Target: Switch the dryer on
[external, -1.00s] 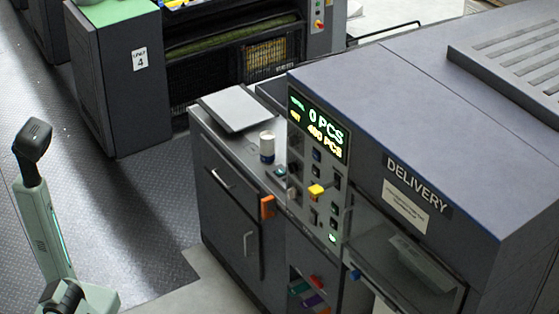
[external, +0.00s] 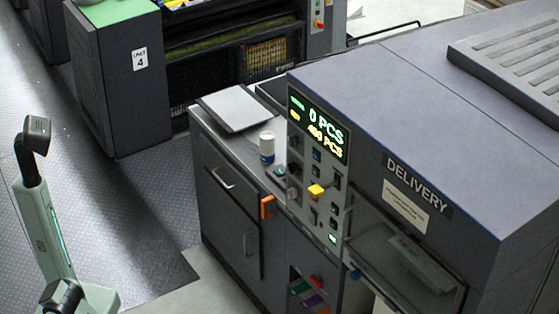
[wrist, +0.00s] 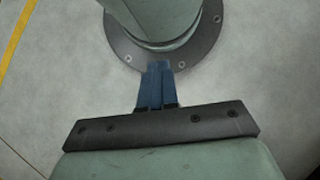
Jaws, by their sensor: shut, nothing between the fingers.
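A control panel (external: 330,215) on the front of the DELIVERY unit carries several small switches and knobs, a yellow knob (external: 317,191) and a lit display (external: 318,124) reading 0 PCS and 400 PCS. No label that says dryer is readable, so I cannot tell which control is the dryer's. In the wrist view my gripper (wrist: 158,70) is shut, its blue fingers together and empty, pointing toward my own round base flange. The external view shows my arm at the far left, well away from the panel; the fingers cannot be made out there.
A cabinet with a counter stands left of the panel, holding a grey flat plate (external: 236,110) and a small white-and-blue container (external: 267,148). An orange handle (external: 268,207) sticks out below. An open delivery bay (external: 405,270) lies right of the panel. Floor between arm and cabinet is clear.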

